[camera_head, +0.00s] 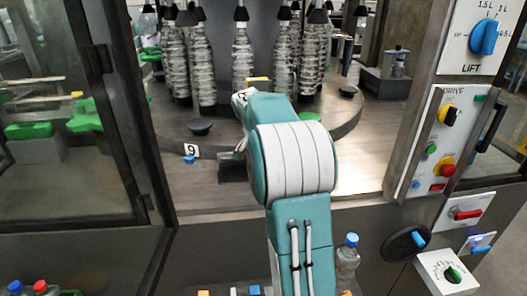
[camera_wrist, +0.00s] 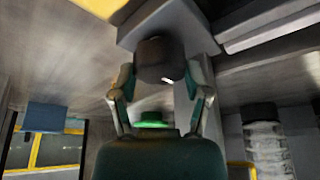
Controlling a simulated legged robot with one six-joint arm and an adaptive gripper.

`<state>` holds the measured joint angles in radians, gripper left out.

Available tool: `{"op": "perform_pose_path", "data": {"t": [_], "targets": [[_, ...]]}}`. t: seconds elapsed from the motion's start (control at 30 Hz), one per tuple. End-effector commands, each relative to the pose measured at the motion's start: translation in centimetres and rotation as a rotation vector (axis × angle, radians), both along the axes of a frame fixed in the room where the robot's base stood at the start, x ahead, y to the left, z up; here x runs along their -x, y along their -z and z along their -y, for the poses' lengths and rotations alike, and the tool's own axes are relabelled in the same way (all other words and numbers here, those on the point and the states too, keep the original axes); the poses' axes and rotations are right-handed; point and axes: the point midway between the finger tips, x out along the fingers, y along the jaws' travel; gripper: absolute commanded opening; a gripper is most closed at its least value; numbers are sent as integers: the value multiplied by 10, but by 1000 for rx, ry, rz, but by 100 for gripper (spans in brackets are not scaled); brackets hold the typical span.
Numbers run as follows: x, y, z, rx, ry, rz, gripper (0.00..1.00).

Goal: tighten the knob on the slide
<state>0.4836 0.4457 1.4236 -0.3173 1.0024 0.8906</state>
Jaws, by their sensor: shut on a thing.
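In the wrist view, a dark round knob (camera_wrist: 160,58) sits at the end of a grey block (camera_wrist: 185,22), which looks like part of the slide. My gripper (camera_wrist: 163,76) has one finger on each side of the knob and is shut on it. A small pale mark shows on the knob's lower right edge. In the head view, my teal and white arm reaches into the machine and hides the gripper and the knob. A dark grey block (camera_head: 234,168) shows just left of my arm, low on the deck. How tight the knob is cannot be seen.
Several clear bottles (camera_head: 243,58) hang around the carousel (camera_head: 345,118) behind my arm. A number 9 tag (camera_head: 191,151) stands left of it. A glass door (camera_head: 70,110) bounds the left, a control panel (camera_head: 440,140) the right. A blue-capped bottle (camera_head: 347,262) stands beside my arm.

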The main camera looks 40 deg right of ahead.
Motion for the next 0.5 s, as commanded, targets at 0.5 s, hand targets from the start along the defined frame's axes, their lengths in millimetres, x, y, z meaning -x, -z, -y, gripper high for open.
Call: {"op": "perform_pose_path", "data": {"t": [0.5], "targets": [[0,0,-1,-1,0,1,96]]}}
